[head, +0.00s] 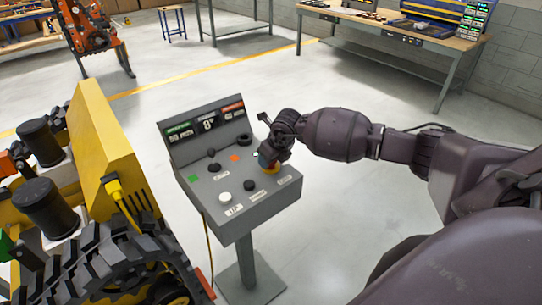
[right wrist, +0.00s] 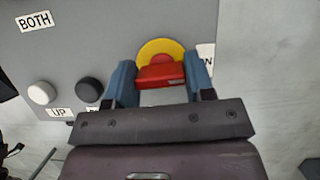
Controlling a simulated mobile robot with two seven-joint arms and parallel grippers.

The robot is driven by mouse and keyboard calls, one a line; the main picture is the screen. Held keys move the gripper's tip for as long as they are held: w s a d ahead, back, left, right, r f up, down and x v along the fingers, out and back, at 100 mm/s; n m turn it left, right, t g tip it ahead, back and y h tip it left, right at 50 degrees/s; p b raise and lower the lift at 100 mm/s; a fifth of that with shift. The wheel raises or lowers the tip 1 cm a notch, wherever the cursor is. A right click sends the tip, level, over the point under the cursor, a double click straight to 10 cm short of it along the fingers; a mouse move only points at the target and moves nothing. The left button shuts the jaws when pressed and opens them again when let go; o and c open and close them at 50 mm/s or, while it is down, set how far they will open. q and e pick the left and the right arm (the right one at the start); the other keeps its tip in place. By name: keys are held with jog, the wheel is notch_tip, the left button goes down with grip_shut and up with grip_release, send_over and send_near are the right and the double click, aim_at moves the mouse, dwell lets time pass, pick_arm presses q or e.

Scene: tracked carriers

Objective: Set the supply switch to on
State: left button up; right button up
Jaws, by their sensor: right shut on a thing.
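The supply switch is a red handle (right wrist: 160,76) on a round yellow plate (right wrist: 158,48), at the right side of the grey control console (head: 243,208). My right gripper (right wrist: 160,80) is shut on the red handle, with a blue finger at each side of it. In the head view the right gripper (head: 271,156) hides most of the switch, and only a bit of the yellow plate (head: 273,170) shows. A white label (right wrist: 207,55) ending in "N" is partly hidden behind a finger. My left gripper is not in view.
The console also carries a white button (head: 225,197), a black button (head: 250,185), black knobs and a sloped display panel (head: 207,127). A yellow tracked carrier (head: 107,150) stands close on the left. A workbench (head: 400,30) is at the back right. The floor between is clear.

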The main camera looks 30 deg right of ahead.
jog(key=shift+m, duration=0.4)
jog(key=o, duration=0.9)
jog(key=v, duration=1)
jog(key=shift+s+a+r, duration=0.1)
jog(key=shift+s+r, duration=0.15)
jog(key=shift+r, duration=0.1)
